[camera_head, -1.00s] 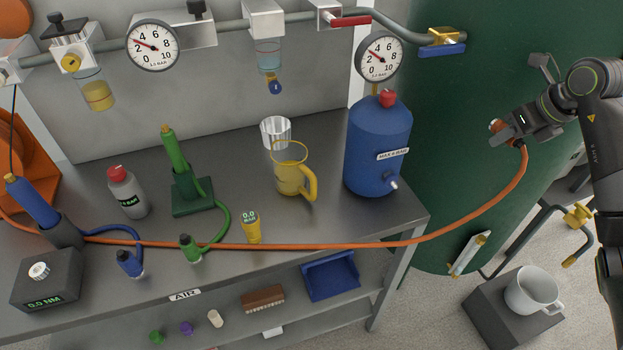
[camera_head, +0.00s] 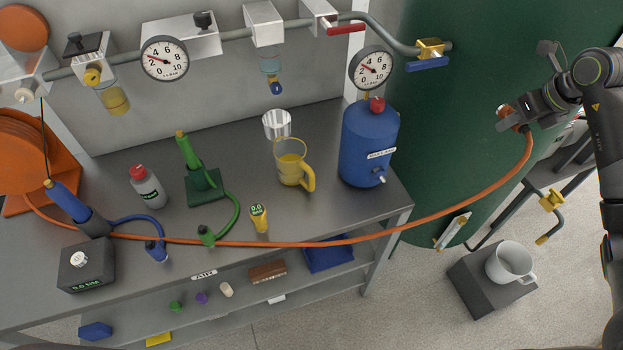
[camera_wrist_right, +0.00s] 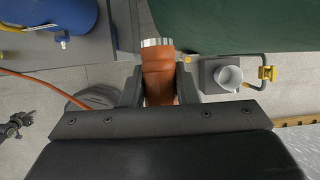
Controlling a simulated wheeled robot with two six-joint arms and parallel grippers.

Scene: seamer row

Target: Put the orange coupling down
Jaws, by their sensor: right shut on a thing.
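The orange coupling (camera_wrist_right: 158,78) is an orange cylinder with a silver metal end, seen in the right wrist view between my gripper's two dark fingers. My right gripper (camera_head: 508,119) is shut on it, in front of the large green tank at the right of the head view. The coupling's orange end (camera_head: 504,111) shows at the jaws there. An orange hose (camera_head: 440,220) hangs from the coupling and runs left across the bench to the orange reel (camera_head: 30,155). The coupling is in the air, apart from the bench. My left gripper is not in view.
The steel bench (camera_head: 335,205) carries a blue tank (camera_head: 368,140), a yellow jug (camera_head: 291,168), a grey bottle (camera_head: 147,187) and blue and green tools. Gauges and a pipe run above. A white mug (camera_head: 510,262) stands on a grey block (camera_head: 478,285) at lower right.

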